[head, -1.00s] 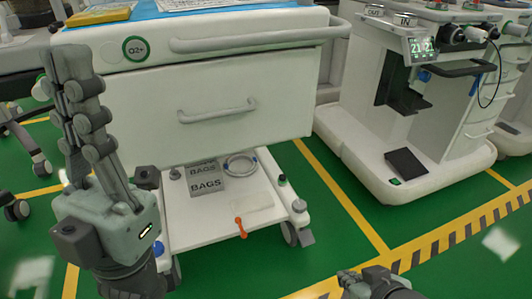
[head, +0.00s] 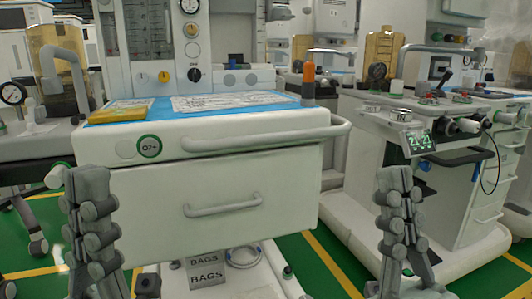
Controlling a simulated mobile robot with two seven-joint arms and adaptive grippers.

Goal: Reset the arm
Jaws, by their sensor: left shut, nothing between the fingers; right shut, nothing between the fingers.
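My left gripper (head: 88,190) points upward at the left, in front of the left edge of the white cart (head: 150,205). Its fingers are together and hold nothing. My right gripper (head: 396,185) also points upward, at the right, in front of the second cart (head: 450,215). Its fingers are together and empty. Both grippers stand apart from each other, with the drawer front between them in the picture. The lower parts of both arms are cut off by the bottom edge.
The white cart has a drawer handle (head: 222,205) and a long top rail (head: 265,137). A BAGS box (head: 207,272) is on the lower shelf. Green floor (head: 318,265) shows between the carts.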

